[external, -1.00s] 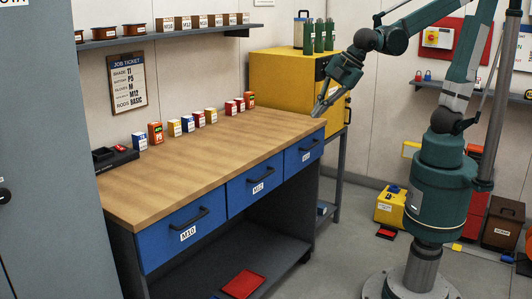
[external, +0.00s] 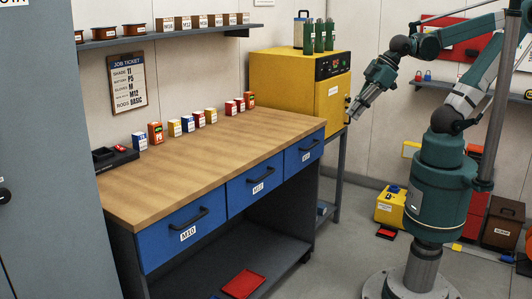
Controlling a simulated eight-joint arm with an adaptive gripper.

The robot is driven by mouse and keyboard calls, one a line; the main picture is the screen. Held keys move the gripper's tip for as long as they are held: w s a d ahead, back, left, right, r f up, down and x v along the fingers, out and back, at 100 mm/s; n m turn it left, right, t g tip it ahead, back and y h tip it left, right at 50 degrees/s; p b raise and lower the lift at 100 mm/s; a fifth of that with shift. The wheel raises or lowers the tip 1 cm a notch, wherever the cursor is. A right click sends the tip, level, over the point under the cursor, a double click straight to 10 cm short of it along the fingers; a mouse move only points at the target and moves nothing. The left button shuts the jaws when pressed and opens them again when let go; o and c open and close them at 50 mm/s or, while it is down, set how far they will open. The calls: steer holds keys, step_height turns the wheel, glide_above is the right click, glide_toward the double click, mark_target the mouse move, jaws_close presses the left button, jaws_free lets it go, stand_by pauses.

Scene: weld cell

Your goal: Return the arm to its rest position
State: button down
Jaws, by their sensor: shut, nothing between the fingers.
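My gripper (external: 353,112) hangs at the end of my raised green arm, right of the yellow cabinet's front. Its fingers point down and to the left. It is shut with nothing in it. It is apart from the workbench (external: 200,168), off its right end. Whether the fingertips touch the cabinet handle behind them cannot be told from this view.
The yellow cabinet (external: 280,78) on a stand carries several green cylinders (external: 319,36). Several small boxes (external: 198,119) line the back of the bench. A yellow case (external: 390,207) and a brown bin (external: 503,222) stand on the floor. The floor before the bench's right end is clear.

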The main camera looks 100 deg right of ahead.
steer(key=shift+s+f+m, duration=0.25)
steer(key=shift+s+m, duration=0.1)
steer(key=shift+s, duration=0.25)
steer(key=shift+s+f+m, duration=0.25)
steer(key=shift+s+m, duration=0.1)
steer(key=shift+s, duration=0.25)
stand_by(0.6)
